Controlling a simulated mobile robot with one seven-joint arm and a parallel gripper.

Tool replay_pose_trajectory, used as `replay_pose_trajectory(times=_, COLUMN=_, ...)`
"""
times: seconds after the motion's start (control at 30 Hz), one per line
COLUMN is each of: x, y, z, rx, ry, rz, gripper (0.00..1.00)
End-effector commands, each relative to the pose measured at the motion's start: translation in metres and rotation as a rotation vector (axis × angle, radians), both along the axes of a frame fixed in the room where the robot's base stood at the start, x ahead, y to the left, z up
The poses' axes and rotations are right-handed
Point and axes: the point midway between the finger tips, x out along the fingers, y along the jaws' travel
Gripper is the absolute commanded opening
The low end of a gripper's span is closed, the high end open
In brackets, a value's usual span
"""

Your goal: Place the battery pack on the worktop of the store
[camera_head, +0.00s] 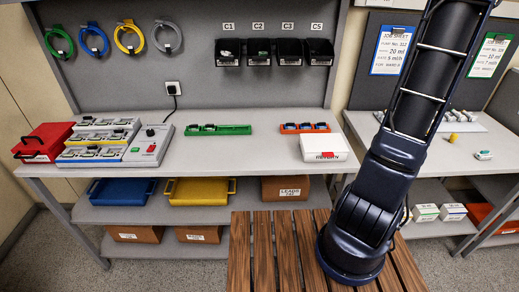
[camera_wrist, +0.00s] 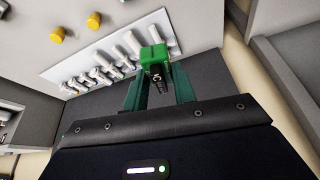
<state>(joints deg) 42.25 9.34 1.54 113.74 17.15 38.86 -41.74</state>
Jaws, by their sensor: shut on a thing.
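My gripper (camera_wrist: 156,80) shows in the wrist view, its green fingers closed on a small green block with a dark part, which I take to be the battery pack (camera_wrist: 153,54). It is held above a grey surface, near a white panel. In the head view my gripper and the block are out of sight; my dark arm stands at the right. Another grey worktop (camera_head: 440,162) is at the right. I cannot tell which is the store's.
The left worktop holds a red case (camera_head: 43,142), grey docks (camera_head: 100,138), a green rack (camera_head: 218,130), an orange rack (camera_head: 305,127) and a white box (camera_head: 326,147). Its front middle is clear.

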Motion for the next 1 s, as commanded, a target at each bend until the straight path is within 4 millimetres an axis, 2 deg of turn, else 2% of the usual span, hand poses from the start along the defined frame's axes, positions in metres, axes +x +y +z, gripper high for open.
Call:
replay_pose_trajectory(times=0.03, x=0.009, y=0.021, z=-0.004, rx=0.002, ry=0.001, rz=0.078, gripper=0.02)
replay_pose_trajectory(times=0.2, x=0.032, y=0.091, z=-0.018, rx=0.002, ry=0.001, rz=0.361, gripper=0.02)
replay_pose_trajectory(times=0.4, x=0.049, y=0.177, z=-0.032, rx=0.003, ry=0.001, rz=0.711, gripper=0.02)
replay_pose_trajectory(times=0.7, x=0.051, y=0.306, z=-0.051, rx=0.004, ry=-0.003, rz=1.244, gripper=0.02)
replay_pose_trajectory(times=0.83, x=0.048, y=0.358, z=-0.055, rx=0.004, ry=-0.005, rz=1.417, gripper=0.02)
replay_pose_trajectory(times=1.0, x=0.043, y=0.420, z=-0.056, rx=0.004, ry=-0.006, rz=1.554, gripper=0.02)
